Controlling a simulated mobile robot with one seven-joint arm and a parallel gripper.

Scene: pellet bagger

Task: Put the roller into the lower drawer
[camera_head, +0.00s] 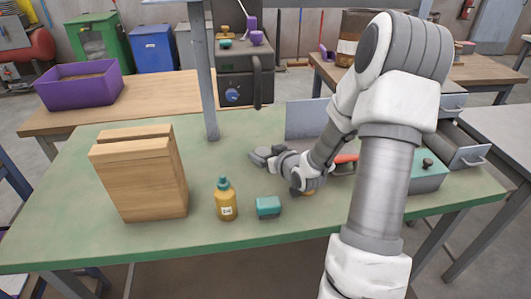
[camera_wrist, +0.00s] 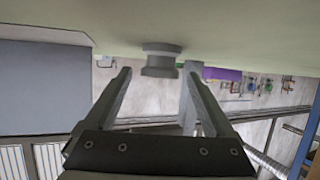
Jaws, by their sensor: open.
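A short grey stepped cylinder, which looks like the roller (camera_wrist: 161,60), stands on the green table in the wrist view. It lies just ahead of my gripper (camera_wrist: 160,80), in the gap between the two fingers. The fingers are open and hold nothing. In the head view my gripper (camera_head: 268,156) is low over the table, pointing left, and I cannot separate the roller from the dark grey fingers there. The lower drawer (camera_head: 466,155) is pulled out at the right, with its handle toward the front right. My arm hides most of the drawer unit.
A teal box with a dark knob (camera_head: 428,178) stands near the drawer. A grey post (camera_head: 204,75) rises behind.

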